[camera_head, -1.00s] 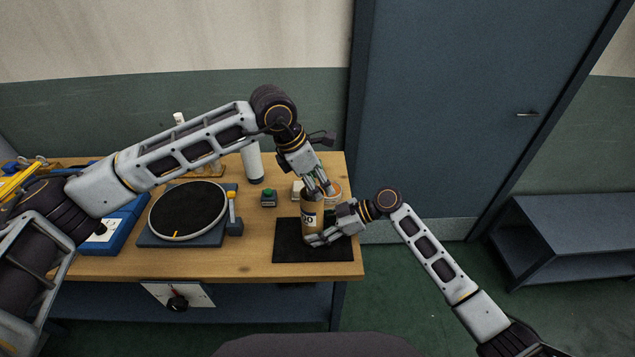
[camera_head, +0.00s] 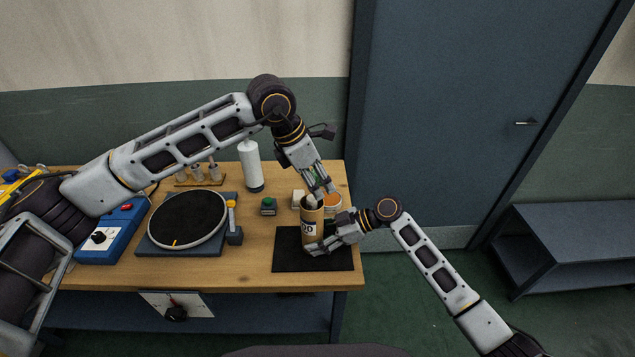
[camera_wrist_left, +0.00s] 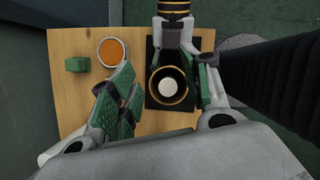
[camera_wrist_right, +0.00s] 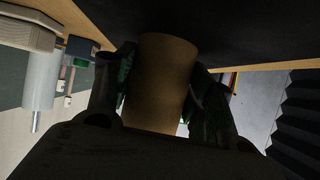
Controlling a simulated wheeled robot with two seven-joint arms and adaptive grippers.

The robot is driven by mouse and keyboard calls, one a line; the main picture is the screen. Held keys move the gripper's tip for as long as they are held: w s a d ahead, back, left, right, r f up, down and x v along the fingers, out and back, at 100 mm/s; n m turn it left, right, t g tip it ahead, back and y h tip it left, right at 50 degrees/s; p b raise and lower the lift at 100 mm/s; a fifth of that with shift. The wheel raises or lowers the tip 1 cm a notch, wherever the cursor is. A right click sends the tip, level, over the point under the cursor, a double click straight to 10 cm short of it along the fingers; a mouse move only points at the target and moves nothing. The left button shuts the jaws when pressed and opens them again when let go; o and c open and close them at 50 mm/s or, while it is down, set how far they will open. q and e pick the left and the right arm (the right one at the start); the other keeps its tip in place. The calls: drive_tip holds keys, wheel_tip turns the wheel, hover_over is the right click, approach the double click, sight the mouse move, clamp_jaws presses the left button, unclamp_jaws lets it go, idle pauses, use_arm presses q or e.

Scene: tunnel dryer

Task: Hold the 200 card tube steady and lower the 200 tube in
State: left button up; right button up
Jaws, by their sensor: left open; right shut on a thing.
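The card tube (camera_head: 312,226) is a brown open cylinder, its label partly readable, upright on a black mat (camera_head: 290,262). My right gripper (camera_head: 332,247) is shut around its side; the right wrist view shows the card tube (camera_wrist_right: 162,85) between its fingers. In the left wrist view a pale round end (camera_wrist_left: 172,87), apparently the 200 tube, lies inside the card tube's dark rim (camera_wrist_left: 157,99). Its depth is hard to tell. My left gripper (camera_head: 320,188) is open just above the card tube's mouth, fingers apart, holding nothing.
A green-topped block (camera_head: 268,206), a white bottle (camera_head: 250,165), a round black plate device (camera_head: 188,218) and a blue control box (camera_head: 112,236) stand to the left.

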use_arm(q)
drive_tip(key=shift+r, duration=1.45)
use_arm(e)
drive_tip(key=o, duration=1)
drive_tip(key=shift+d, duration=0.15)
drive_tip(key=shift+v, duration=5.9)
